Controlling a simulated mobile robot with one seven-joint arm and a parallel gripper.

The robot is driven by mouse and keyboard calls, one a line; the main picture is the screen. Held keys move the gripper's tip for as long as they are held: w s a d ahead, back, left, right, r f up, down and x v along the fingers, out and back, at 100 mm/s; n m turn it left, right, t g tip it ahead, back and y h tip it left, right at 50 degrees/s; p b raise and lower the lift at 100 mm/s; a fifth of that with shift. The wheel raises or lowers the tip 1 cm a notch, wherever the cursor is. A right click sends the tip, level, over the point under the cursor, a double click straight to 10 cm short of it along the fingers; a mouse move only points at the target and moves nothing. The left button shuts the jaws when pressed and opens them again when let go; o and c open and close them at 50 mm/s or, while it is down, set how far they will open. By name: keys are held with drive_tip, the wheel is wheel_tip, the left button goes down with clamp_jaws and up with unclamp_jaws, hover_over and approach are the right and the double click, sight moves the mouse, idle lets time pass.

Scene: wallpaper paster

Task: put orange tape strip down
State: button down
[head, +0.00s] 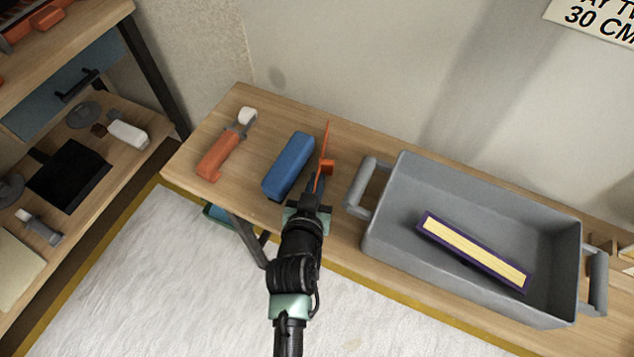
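The orange tape strip (325,145) is a thin orange piece seen nearly edge-on, with a small orange block-like part at its side. It sits at the tip of my gripper (317,188), over the wooden bench, just right of a blue block. My gripper appears shut on its near end. The fingertips are small and partly hidden by the wrist. I cannot tell whether the strip touches the bench top.
The wooden bench (201,156) also carries an orange-handled tool (217,158), the blue block (289,165) and a grey bin (400,236) holding a purple-edged yellow bar (474,250). A shelf unit (141,165) stands left. Bare bench lies between tool and blue block.

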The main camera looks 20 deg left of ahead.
drive_tip(key=shift+f, duration=0.1)
drive_tip(key=c, duration=1.1)
unclamp_jaws()
drive_tip(key=shift+o, duration=0.2)
drive_tip(key=shift+r, duration=0.25)
drive_tip(key=p+v, duration=0.2)
drive_tip(key=v, duration=1)
drive_tip(key=shift+d+f+p, duration=0.1)
drive_tip(key=shift+p, duration=0.2)
